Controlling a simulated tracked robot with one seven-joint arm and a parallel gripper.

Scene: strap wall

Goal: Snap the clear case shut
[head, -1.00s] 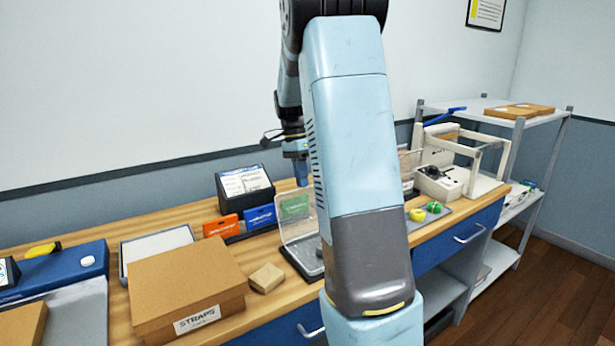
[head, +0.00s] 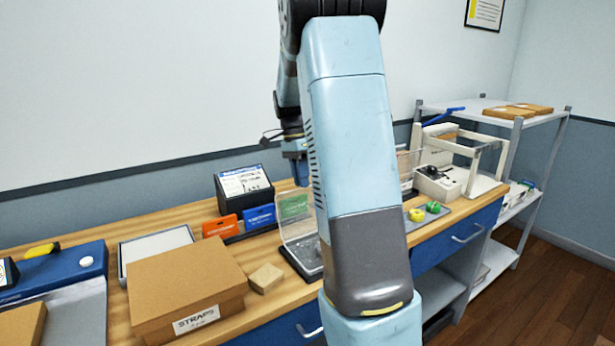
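The clear case (head: 297,229) stands open on the workbench in the head view. Its clear lid is raised nearly upright and its dark tray (head: 304,256) lies flat in front. My arm hides the right part of the case. A green card shows through the lid. My gripper (head: 298,180) is above and behind the lid, partly hidden by my arm. Its fingers are too small and covered to tell whether they are open or shut.
A brown STRAPS box (head: 187,290) and a small wooden block (head: 266,278) lie left of the case. A white press-like frame (head: 460,165) and yellow and green pieces (head: 424,212) are at the right.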

